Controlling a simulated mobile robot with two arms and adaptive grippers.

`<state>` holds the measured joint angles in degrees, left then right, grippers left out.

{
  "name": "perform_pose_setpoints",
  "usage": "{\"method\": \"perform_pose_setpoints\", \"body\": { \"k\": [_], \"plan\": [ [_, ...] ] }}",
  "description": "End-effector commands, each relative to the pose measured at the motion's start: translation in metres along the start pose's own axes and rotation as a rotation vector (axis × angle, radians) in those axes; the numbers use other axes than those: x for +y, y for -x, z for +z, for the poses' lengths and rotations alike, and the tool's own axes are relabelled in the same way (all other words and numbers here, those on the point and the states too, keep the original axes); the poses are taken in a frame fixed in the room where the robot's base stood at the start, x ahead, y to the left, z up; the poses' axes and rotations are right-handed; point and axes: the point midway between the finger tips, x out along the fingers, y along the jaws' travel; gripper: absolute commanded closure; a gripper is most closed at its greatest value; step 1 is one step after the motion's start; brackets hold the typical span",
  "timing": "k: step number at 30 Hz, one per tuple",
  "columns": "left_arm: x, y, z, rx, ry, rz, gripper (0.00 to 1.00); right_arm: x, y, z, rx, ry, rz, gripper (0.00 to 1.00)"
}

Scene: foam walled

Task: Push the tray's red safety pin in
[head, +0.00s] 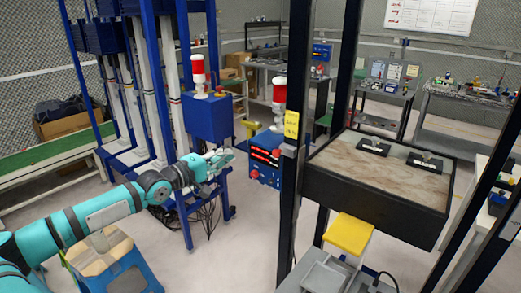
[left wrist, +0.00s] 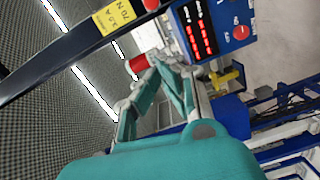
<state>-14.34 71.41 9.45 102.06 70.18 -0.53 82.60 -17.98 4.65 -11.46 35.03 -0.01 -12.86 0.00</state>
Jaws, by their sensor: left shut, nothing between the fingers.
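The tray (head: 334,186) is a dark-sided box with a marbled top between black posts at the right of the head view. A small red piece (left wrist: 151,4) on the black post (left wrist: 85,45) beside a yellow label (left wrist: 113,16) looks like the safety pin; it is cut by the top edge of the left wrist view. How far it stands out I cannot tell. My left gripper (head: 226,158) is shut and empty, left of the labelled post and apart from it. Its teal fingers (left wrist: 168,62) show in the left wrist view, below the red piece. My right gripper is not in view.
A blue control box with red displays (head: 264,158) stands behind the post, near my left gripper. A blue frame with a red-topped lamp (head: 198,66) is behind my left arm. A yellow block (head: 349,233) is under the tray. Two dark fixtures (head: 373,146) are on the tray.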

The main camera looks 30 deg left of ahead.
Motion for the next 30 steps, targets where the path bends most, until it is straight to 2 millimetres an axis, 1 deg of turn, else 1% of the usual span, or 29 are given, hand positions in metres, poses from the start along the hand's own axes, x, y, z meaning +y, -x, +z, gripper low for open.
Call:
{"method": "perform_pose_setpoints", "body": {
  "k": [2,5,11,14,18,27,30],
  "plan": [
    [0.0,-0.001,-0.001,0.001,0.0,0.001,1.0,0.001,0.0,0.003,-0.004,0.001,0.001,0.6],
    [0.0,-0.005,-0.001,0.003,0.0,0.002,1.0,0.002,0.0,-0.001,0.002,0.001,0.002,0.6],
    [0.001,-0.02,-0.002,0.003,0.0,0.004,1.0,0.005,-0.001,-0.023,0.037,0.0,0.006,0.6],
    [0.001,-0.029,-0.001,0.003,0.0,0.003,1.0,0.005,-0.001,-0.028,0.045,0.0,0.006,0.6],
    [0.001,-0.042,-0.002,0.003,0.0,0.004,1.0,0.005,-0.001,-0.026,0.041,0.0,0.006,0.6],
    [0.0,-0.071,-0.001,0.003,-0.001,0.003,1.0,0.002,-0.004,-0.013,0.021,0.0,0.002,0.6],
    [-0.001,-0.08,-0.001,0.002,0.0,0.002,1.0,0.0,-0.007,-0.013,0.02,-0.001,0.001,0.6]
  ]
}}
